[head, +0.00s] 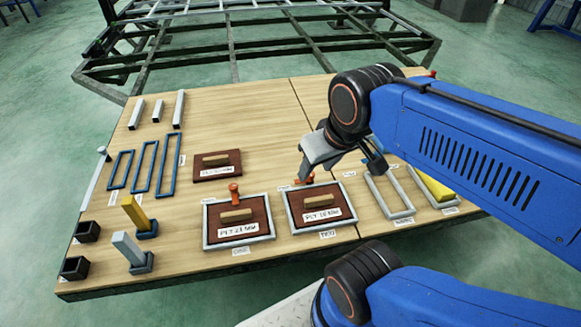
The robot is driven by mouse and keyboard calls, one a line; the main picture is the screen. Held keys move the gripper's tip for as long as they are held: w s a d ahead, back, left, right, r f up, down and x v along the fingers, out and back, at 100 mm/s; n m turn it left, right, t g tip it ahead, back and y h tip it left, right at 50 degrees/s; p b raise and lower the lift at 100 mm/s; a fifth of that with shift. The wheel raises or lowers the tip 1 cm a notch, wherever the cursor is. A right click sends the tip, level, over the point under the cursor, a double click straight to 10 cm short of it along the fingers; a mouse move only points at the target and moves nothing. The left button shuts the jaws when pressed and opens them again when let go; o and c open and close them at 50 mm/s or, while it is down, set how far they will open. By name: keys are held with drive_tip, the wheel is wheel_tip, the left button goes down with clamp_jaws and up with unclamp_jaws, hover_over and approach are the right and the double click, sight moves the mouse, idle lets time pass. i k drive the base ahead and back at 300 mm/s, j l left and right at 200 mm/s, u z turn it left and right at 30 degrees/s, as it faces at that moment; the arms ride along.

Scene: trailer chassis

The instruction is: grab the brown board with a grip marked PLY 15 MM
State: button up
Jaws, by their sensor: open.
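Three brown boards with wooden grips lie on the wooden table (240,110). The rear brown board (231,157) lies flat on the bare table; its white label is too small to read surely. The front left board (258,209) appears marked PLY 21 MM and sits in a grey frame (240,243). The front right board (296,199) appears marked PLY 18 MM and sits in another grey frame (325,229). My gripper (342,172) is open and apart from the rear board, to its right, above the area behind the front right board.
Orange-red knobs (234,190) stand behind the framed boards. Blue frames (143,168) lie left of the rear board. Upright yellow (134,211) and grey (127,247) bars stand front left. The table behind the rear board is clear.

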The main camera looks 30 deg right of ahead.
sight(322, 205)
drive_tip(key=k+j+z, duration=0.15)
drive_tip(key=j, duration=0.2)
drive_tip(key=j+z, duration=0.15)
drive_tip(key=j, duration=0.2)
drive_tip(key=k+j+z, duration=0.15)
drive_tip(key=j, duration=0.2)
drive_tip(key=k+j+z, duration=0.15)
drive_tip(key=j, duration=0.15)
